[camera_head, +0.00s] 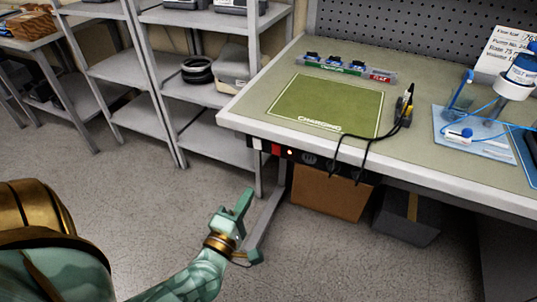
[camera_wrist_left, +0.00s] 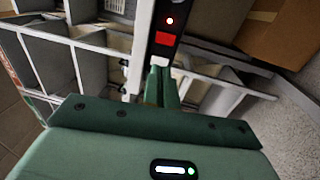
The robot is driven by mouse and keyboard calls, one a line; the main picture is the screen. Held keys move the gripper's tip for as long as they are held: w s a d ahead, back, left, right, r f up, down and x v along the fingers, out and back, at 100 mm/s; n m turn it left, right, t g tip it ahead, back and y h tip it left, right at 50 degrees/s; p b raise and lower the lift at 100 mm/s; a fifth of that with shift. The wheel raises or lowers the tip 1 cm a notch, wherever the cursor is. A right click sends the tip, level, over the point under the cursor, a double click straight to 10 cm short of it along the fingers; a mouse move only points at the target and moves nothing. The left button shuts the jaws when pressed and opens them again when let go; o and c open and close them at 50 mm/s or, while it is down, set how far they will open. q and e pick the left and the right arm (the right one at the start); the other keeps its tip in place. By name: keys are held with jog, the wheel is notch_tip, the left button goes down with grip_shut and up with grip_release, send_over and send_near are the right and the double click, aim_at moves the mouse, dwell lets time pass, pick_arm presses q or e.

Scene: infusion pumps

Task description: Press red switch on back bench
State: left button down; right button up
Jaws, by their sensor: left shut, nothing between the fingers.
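The red switch (camera_head: 276,149) sits on a black power strip (camera_head: 310,158) under the front edge of the back bench (camera_head: 330,140), near its left corner. My left gripper (camera_head: 246,192) is shut and empty, below and to the left of the switch in the head view. In the left wrist view its fingers (camera_wrist_left: 160,66) point toward the switch, with a visible gap. My right gripper is not in view.
A green charging mat (camera_head: 335,100) lies on the bench. Black cables (camera_head: 340,148) hang over its front edge. A cardboard box (camera_head: 325,192) and a grey bin (camera_head: 405,220) stand underneath. Metal shelves (camera_head: 205,95) stand to the left. A bench leg (camera_head: 268,215) is close to my gripper.

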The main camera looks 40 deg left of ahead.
aim_at(276, 148)
pick_arm(q)
jog(key=b+x, duration=0.1)
jog(key=x, duration=1.2)
jog(key=shift+w+d+b, duration=0.1)
jog(key=shift+w+b, duration=0.2)
jog(key=shift+w, duration=0.05)
jog(key=shift+w+r, duration=0.1)
jog(key=shift+w, duration=0.1)
